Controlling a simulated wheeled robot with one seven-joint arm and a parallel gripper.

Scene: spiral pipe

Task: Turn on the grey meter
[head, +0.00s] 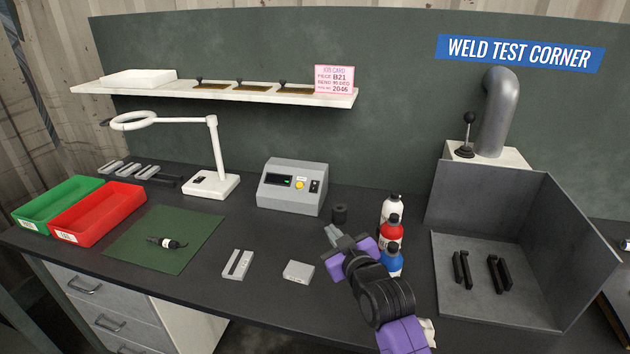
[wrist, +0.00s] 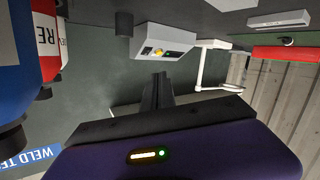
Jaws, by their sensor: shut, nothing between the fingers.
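The grey meter (head: 292,186) stands upright on the dark bench, left of my gripper in the head view. Its sloped front has a dark display with small green marks, a yellow round button and a dark switch at the right. In the wrist view the meter (wrist: 163,42) appears upside down beyond the fingers, and its display looks green. My gripper (head: 332,232) is shut and empty, in front of the meter and to its right, apart from it. In the wrist view its closed fingers (wrist: 157,92) point toward the meter. I cannot tell the switch's position.
Close to my gripper's right stand white, red (head: 390,234) and blue bottles. A small black cylinder (head: 339,214) stands between meter and bottles. A white lamp (head: 212,182) stands left of the meter. Two grey blocks (head: 298,271) lie in front. A shelf (head: 215,90) hangs above.

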